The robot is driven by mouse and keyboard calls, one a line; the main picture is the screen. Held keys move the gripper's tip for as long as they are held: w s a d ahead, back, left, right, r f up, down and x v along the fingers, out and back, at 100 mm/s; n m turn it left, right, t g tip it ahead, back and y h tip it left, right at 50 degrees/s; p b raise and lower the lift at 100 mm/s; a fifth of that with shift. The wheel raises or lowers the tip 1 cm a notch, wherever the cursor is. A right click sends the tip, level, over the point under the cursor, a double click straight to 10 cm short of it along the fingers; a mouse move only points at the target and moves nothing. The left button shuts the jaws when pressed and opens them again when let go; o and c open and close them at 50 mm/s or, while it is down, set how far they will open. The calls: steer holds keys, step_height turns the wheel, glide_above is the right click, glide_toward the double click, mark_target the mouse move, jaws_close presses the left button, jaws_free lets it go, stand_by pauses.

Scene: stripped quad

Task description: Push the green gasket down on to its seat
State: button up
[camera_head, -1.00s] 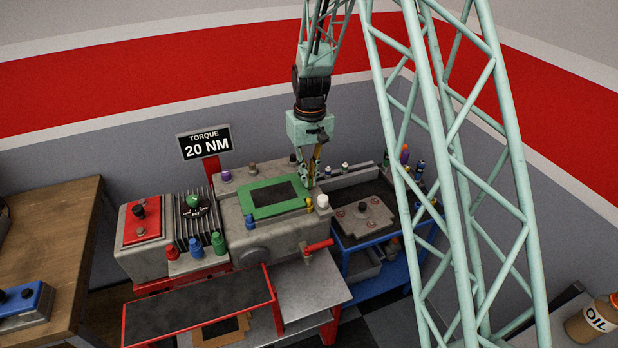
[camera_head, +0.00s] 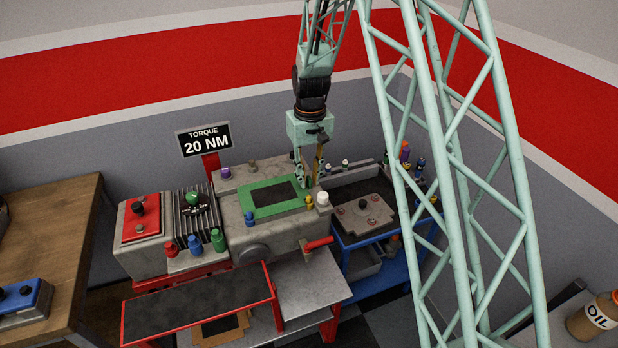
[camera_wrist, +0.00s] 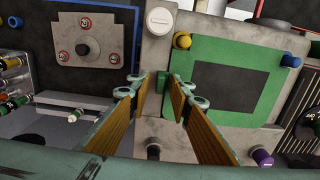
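The green gasket (camera_head: 278,213) is a flat rectangular frame around a dark opening on top of the grey engine block (camera_head: 232,222). It also shows in the wrist view (camera_wrist: 245,118), right of my fingers. I cannot tell whether it is flush with the block. My gripper (camera_head: 309,184) points down just beyond the gasket's right edge in the head view. One fingertip overlaps the gasket's left border in that view.
Yellow (camera_head: 309,201), blue (camera_head: 249,219) and white (camera_head: 323,199) knobs stand close around the gasket. A purple knob (camera_head: 226,174) stands at the back left. A blue cart (camera_head: 383,258) holding a grey cover plate (camera_head: 362,216) is at the right. A torque sign (camera_head: 206,143) rises behind.

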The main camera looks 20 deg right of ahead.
steer(key=shift+r, duration=0.1)
stand_by(0.3)
step_height(320, 180, up, 12)
stand_by(0.8)
steer(key=shift+d, duration=0.1)
stand_by(0.8)
steer(key=s+r+t+b, duration=0.2)
steer(key=s+r, duration=1.7)
steer(key=s, duration=0.3)
steer(key=s+r+m+t+b, duration=0.1)
steer(key=s+t+b, duration=0.1)
steer(key=s, duration=2.4)
steer(key=shift+r, duration=0.4)
